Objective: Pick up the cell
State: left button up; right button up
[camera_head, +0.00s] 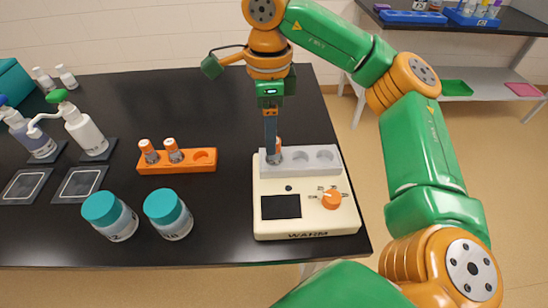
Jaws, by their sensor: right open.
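A small cell with an orange-brown cap (278,142) stands in the leftmost hole of the grey block (326,160) on the cream warmer (265,223). My right gripper (271,148) points down at this cell, its fingers open around or just in front of it. The fingers hide part of the cell, and I cannot tell whether they touch it. Two similar capped cells, one at the left (148,151) and one in the middle (173,150), stand in the orange rack (177,168). My left gripper is not in view.
Two teal-lidded jars, one left (121,226) and one right (176,226), stand near the black table's front edge. Pump bottles (85,133) and two shallow trays (80,184) are at the left. The table behind the rack is clear. A second bench (470,20) stands at the back right.

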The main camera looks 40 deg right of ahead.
jog(key=f, duration=0.2)
jog(key=d+f+p, duration=0.1)
jog(key=f, duration=0.2)
jog(key=shift+d+f, duration=0.2)
jog(key=shift+f, duration=0.05)
jog(key=shift+w+f, duration=0.1)
jog(key=shift+f, duration=0.15)
grip_shut()
